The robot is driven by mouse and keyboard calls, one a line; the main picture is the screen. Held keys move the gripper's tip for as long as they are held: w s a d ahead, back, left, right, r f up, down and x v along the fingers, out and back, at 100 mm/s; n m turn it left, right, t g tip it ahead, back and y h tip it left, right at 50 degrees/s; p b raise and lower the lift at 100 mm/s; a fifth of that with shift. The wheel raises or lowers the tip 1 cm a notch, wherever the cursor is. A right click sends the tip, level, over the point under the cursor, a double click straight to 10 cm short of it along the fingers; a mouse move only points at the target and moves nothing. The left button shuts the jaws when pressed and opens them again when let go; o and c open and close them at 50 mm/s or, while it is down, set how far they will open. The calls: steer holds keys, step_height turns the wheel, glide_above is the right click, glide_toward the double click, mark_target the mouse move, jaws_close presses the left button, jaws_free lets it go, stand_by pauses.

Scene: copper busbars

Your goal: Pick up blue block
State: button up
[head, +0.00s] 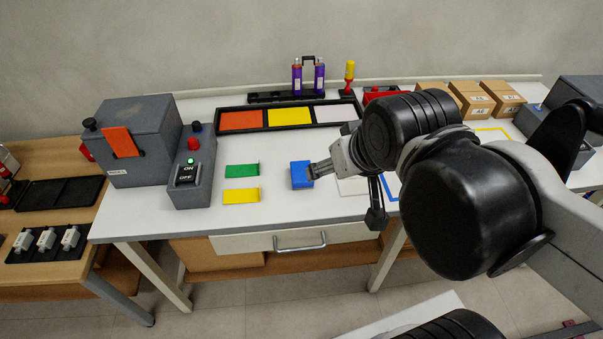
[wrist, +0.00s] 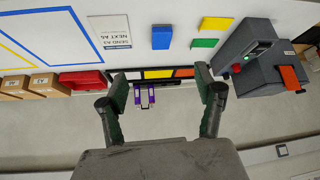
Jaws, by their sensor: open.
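The blue block (head: 300,174) lies on the white table to the right of the green and yellow pieces. It also shows in the wrist view (wrist: 161,37), near the top middle. My gripper (head: 318,169) is close to the block's right side in the head view, its near finger covering part of that edge. In the wrist view my gripper (wrist: 160,84) has its two fingers wide apart with nothing held between them. The block appears beyond the fingertips, not between them. Whether a finger touches the block cannot be told.
A green piece (head: 242,171) and a yellow piece (head: 241,196) lie left of the block. A grey ON/OFF switch box (head: 190,185) stands further left. A black tray with orange, yellow and white sections (head: 289,118) is behind. Cardboard boxes (head: 468,98) stand at the back right.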

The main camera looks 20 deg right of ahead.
steer(key=o, duration=0.6)
steer(key=n+g+y, duration=0.1)
steer(key=n+g, duration=0.6)
steer(key=n, duration=0.9)
glide_above(302, 171)
steer(key=d, duration=0.1)
step_height(302, 171, down, 17)
steer(key=shift+d+r, duration=0.15)
steer(key=shift+a+f+b, duration=0.2)
steer(key=shift+a+f, duration=0.05)
steer(key=shift+f, duration=0.6)
steer(key=shift+a+f+b, duration=0.15)
steer(key=shift+a+f, duration=0.05)
steer(key=shift+f, duration=0.7)
steer(key=shift+a+f+b, duration=0.2)
steer(key=shift+a+f, duration=0.05)
steer(key=shift+f, duration=0.6)
